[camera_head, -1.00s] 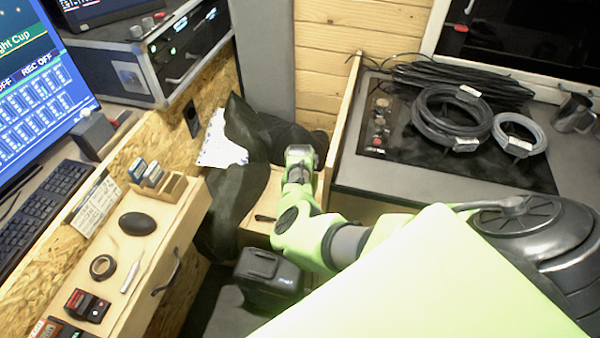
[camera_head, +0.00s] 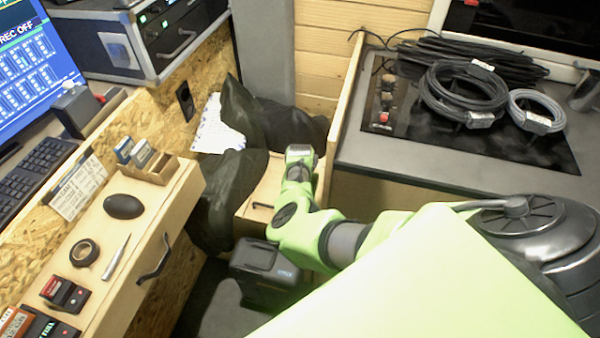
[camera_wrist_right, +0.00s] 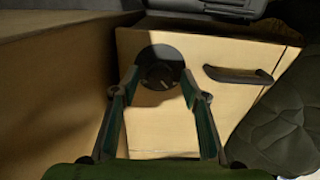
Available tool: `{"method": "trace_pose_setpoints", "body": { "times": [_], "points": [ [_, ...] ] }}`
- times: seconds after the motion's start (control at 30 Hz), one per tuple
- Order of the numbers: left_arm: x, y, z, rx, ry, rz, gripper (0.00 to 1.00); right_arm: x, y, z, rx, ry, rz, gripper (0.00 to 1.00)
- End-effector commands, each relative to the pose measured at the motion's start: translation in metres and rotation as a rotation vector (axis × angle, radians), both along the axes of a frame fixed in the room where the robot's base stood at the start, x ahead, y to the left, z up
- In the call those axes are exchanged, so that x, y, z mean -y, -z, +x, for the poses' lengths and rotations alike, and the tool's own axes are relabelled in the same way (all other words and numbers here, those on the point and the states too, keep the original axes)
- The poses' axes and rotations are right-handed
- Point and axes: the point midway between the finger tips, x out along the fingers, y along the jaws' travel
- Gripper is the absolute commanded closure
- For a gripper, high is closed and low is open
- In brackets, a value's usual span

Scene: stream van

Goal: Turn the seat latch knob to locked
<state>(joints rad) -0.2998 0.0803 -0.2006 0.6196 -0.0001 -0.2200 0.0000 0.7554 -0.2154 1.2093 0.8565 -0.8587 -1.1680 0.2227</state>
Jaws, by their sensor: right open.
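The seat latch knob (camera_wrist_right: 157,70) shows in the right wrist view as a round black knob with a small pale mark. It is on the pale wooden front of a box (camera_wrist_right: 210,105). My right gripper (camera_wrist_right: 160,82) is open, its fingertips on either side of the knob in the picture; I cannot tell whether they touch it. In the head view my right arm reaches from the right down toward the wooden box (camera_head: 262,190). Its fingers and the knob are hidden there. My left gripper is not in view.
A black bar handle (camera_wrist_right: 238,75) sits right of the knob in the wrist view. Dark fabric (camera_head: 215,195) lies beside the box. A drawer unit with small items (camera_head: 124,207) stands left, and a counter with coiled cables (camera_head: 463,93) right.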

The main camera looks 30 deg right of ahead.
Motion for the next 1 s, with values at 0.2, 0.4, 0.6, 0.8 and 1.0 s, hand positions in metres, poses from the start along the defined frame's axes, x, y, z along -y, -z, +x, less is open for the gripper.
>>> {"method": "trace_pose_setpoints", "body": {
  "times": [0.2,0.4,0.6,0.8,1.0],
  "points": [
    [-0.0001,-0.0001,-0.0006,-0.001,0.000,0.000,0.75,-0.0001,-0.0001,0.0000,0.000,0.000,0.000,0.95],
    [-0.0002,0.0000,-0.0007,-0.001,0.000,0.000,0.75,-0.0002,0.0000,-0.0001,0.000,0.002,0.000,0.97],
    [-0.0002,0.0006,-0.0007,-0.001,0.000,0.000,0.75,0.0002,0.0005,-0.0005,-0.001,0.039,-0.001,0.97],
    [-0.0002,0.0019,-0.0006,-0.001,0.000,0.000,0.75,0.0005,0.0009,-0.0006,0.000,0.145,-0.002,0.97],
    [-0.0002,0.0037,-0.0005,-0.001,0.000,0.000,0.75,0.0005,0.0009,-0.0006,0.000,0.317,-0.002,0.97]
  ]
}}
